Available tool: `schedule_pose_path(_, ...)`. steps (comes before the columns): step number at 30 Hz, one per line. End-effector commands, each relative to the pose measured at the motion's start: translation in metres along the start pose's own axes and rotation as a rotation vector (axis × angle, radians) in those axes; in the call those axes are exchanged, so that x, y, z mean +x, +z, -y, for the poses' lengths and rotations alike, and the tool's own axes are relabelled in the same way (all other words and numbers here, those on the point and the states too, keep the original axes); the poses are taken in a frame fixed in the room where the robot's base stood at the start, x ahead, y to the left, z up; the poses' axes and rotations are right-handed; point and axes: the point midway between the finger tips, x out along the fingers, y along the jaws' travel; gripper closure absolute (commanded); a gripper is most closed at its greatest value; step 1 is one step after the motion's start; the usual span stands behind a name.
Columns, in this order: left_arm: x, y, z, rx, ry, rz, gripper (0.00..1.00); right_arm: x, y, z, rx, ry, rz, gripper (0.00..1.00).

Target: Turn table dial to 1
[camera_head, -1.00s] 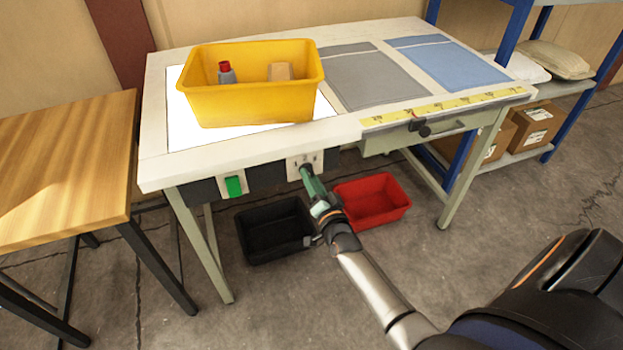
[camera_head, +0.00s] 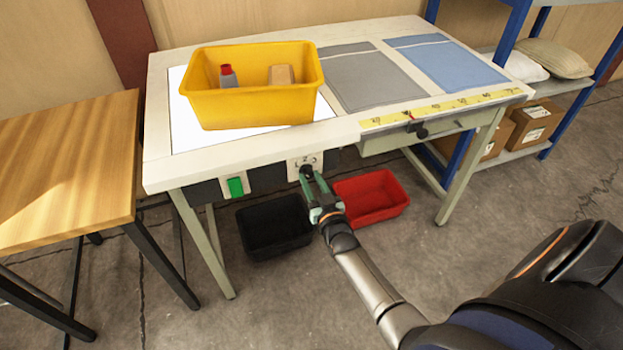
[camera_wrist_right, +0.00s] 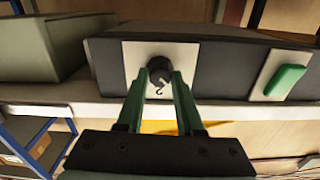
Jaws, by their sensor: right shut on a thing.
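The table dial is a small black knob (camera_head: 306,170) on a pale plate (camera_head: 292,172) under the table's front edge. It shows larger in the right wrist view, where the knob (camera_wrist_right: 158,67) sits on its plate (camera_wrist_right: 187,58). My right gripper (camera_head: 308,177) has its two green fingertips on either side of the knob and is shut on it; the fingers (camera_wrist_right: 158,76) also show in the wrist view. A dark mark like a 2 shows on the plate between the fingers. The dial's pointer direction cannot be made out. My left gripper is not in view.
A green switch (camera_head: 236,187) is left of the dial. A yellow bin (camera_head: 250,105) with a bottle and a box stands on the white table (camera_head: 400,38). Black (camera_head: 272,242) and red bins (camera_head: 372,212) lie on the floor below. A wooden table (camera_head: 60,160) stands left.

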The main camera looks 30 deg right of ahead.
Motion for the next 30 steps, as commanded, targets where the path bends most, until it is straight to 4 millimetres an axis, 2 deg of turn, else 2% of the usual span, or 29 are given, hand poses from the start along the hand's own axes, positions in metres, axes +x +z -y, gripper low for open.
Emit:
schedule_pose_path(9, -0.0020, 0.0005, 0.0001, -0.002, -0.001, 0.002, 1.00, 0.0004, -0.0006, 0.0001, -0.074, 0.000, -0.001, 1.00)
schedule_pose_path(21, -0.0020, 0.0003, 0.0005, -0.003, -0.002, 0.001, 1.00, 0.0004, -0.0005, 0.0000, -0.079, 0.000, -0.001, 1.00)
schedule_pose_path(22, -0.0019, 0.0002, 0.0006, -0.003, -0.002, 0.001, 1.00, 0.0004, -0.0005, 0.0000, -0.079, 0.000, -0.001, 0.62)
schedule_pose_path(30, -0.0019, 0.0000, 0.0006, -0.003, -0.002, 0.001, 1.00, 0.0003, -0.0004, -0.0001, -0.078, 0.000, -0.001, 0.34)
